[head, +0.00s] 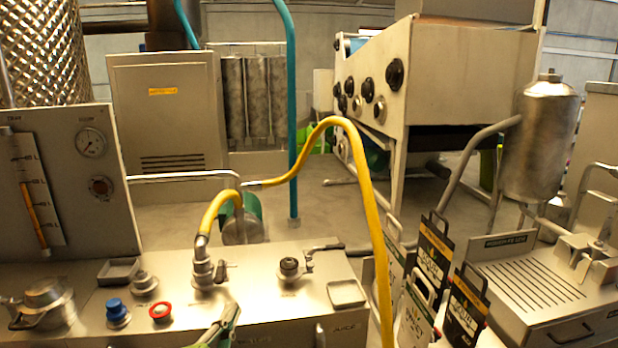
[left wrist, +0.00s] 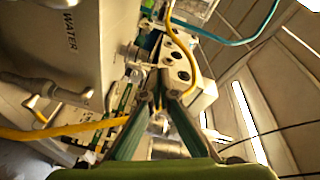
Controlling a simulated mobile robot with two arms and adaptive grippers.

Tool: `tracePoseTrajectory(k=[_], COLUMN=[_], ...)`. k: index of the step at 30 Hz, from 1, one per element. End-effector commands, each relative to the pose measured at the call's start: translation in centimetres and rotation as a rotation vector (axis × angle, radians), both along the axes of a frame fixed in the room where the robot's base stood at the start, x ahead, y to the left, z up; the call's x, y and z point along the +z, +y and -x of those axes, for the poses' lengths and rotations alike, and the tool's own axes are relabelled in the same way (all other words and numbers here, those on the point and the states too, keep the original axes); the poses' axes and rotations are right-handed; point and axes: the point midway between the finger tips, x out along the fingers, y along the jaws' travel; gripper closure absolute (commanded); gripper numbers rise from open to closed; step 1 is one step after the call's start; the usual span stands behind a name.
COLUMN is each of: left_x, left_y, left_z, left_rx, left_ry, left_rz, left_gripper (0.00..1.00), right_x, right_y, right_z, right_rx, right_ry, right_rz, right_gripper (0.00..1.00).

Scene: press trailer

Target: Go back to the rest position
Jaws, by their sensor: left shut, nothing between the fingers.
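My left gripper (head: 226,322) shows at the bottom edge of the head view, in front of the steel console (head: 185,290). My right gripper is in neither view.
A yellow hose (head: 362,175) arches from a console fitting down past the right end. A red button (head: 160,311), a blue knob (head: 117,310) and valves stand on the console. Several bag-like packs (head: 433,258) and a slotted steel unit (head: 525,280) stand at right. Floor (head: 340,205) shows behind.

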Motion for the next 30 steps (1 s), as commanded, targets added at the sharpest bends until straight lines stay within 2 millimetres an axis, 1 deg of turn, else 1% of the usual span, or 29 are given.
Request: tracePoseTrajectory(k=[1, 2, 3, 5, 6, 8, 9, 11, 12, 14, 15, 17, 18, 20, 21, 22, 24, 26, 29, 30], left_x=[-3.6, -5.6, -8.3, -12.0, -14.3, -17.2, -18.8, -20.8, -22.0, -23.3, -24.1, -25.1, -25.7, -26.4, -26.9, -27.4, -29.5, -31.2, -34.3, -35.6], left_y=[1.2, 2.0, 2.8, 3.8, 4.4, 5.0, 5.3, 5.6, 5.7, 5.9, 5.9, 6.0, 6.0, 6.0, 6.0, 5.9, 5.9, 5.8, 5.7, 5.7], left_z=[1.3, 2.2, 3.6, 6.1, 7.9, 10.7, 12.5, 15.1, 16.8, 19.2, 20.7, 22.9, 24.4, 26.6, 28.1, 28.5, 27.6, 27.2, 26.8, 26.8], left_rx=[0.045, 0.076, 0.118, 0.185, 0.232, 0.301, 0.344, 0.404, 0.443, 0.498, 0.534, 0.586, 0.619, 0.67, 0.703, 0.72, 0.717, 0.718, 0.722, 0.724], left_ry=[0.123, 0.196, 0.29, 0.427, 0.513, 0.63, 0.7, 0.79, 0.847, 0.92, 0.966, 1.03, 1.072, 1.13, 1.169, 1.187, 1.187, 1.192, 1.202, 1.208], left_rz=[0.096, 0.152, 0.225, 0.329, 0.393, 0.476, 0.524, 0.586, 0.621, 0.667, 0.694, 0.731, 0.753, 0.784, 0.803, 0.811, 0.802, 0.798, 0.792, 0.789], left_gripper=[1.0, 1.0, 1.0, 1.0, 1.0, 1.0, 1.0, 1.0, 1.0, 1.0, 1.0, 1.0, 1.0, 1.0, 1.0, 1.0, 1.0, 1.0, 1.0, 1.0], right_x=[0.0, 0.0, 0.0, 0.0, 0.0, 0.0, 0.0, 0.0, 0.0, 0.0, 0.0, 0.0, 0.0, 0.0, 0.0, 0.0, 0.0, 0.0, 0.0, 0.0], right_y=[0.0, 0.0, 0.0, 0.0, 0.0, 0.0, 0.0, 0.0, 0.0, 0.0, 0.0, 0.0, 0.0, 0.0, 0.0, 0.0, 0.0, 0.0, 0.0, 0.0], right_z=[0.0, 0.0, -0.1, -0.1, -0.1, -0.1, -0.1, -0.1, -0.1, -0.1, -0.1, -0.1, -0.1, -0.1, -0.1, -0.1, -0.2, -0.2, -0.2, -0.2], right_rx=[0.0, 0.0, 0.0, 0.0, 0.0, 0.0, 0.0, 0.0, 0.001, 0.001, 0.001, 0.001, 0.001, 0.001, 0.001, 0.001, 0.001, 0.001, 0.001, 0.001], right_ry=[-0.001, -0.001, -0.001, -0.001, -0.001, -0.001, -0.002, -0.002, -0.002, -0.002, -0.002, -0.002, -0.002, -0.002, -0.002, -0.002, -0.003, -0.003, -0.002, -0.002], right_rz=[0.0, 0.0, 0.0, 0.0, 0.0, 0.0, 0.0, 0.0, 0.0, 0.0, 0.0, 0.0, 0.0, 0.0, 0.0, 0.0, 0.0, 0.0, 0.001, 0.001], right_gripper=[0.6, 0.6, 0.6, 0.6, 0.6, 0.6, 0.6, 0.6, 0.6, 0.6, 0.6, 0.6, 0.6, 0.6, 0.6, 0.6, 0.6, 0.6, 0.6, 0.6])
